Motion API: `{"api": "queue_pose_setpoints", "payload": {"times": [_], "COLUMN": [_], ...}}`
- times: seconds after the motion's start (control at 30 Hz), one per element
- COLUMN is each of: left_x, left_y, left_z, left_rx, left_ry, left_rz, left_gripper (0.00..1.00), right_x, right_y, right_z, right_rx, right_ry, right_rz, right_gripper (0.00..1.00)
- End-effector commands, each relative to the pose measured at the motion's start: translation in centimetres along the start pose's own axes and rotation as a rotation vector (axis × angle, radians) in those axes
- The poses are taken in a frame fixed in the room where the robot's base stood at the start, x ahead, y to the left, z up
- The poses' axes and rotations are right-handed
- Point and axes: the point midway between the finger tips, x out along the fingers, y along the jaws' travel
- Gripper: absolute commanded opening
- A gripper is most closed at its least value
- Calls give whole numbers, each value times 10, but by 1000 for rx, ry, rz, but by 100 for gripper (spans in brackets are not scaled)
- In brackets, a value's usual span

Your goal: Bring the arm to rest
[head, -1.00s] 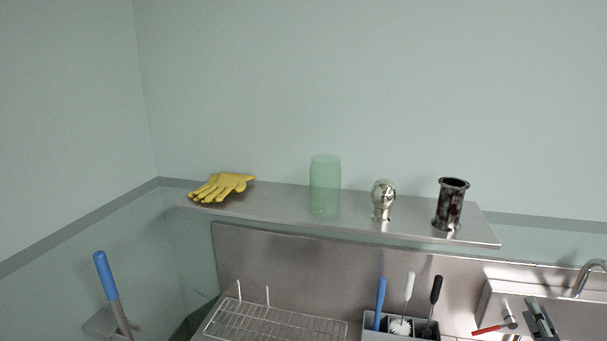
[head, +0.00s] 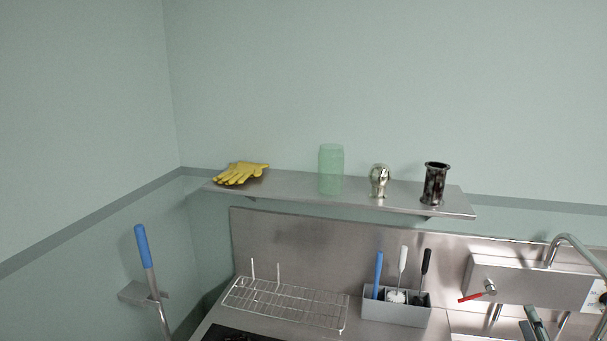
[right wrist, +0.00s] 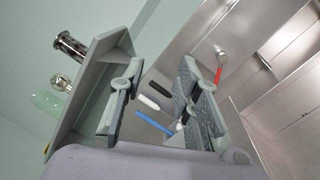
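My right gripper (head: 535,324) shows at the bottom right of the head view, in front of the steel sink area, cut off by the lower edge. In the right wrist view its two grey fingers (right wrist: 160,80) stand apart with nothing between them that they touch. The gripper is open and empty. My left gripper and arm are in neither view.
A wall shelf (head: 300,190) bears yellow gloves (head: 241,173), a green jar (head: 331,169), a shiny fitting (head: 379,181) and a dark flanged pipe (head: 435,183). Below are a wire rack (head: 285,303), a brush caddy (head: 396,313), a red-handled valve (head: 477,294) and a faucet (head: 563,243).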

Motion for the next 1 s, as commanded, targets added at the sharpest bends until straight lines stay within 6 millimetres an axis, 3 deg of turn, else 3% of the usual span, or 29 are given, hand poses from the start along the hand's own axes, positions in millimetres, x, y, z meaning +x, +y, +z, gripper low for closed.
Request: {"api": "queue_pose_setpoints", "payload": {"times": [0.27, 0.47, 0.6, 0.7, 1.0], "left_x": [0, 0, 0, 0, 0], "left_y": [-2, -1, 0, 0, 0], "left_z": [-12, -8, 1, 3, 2], "left_rx": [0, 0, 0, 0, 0], "left_ry": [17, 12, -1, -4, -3], "left_rz": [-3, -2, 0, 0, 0], "left_gripper": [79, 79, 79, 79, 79], "right_x": [-30, -77, -143, -193, -300], "right_y": [-28, -59, -84, -92, -82], "right_z": [-27, -65, -115, -149, -206], "right_rx": [288, 601, 902, 1069, 1293], "right_ry": [-55, -126, -213, -282, -428], "right_rz": [-173, -401, -680, -881, -1286], "right_gripper": [30, 30, 30, 30, 30]}}
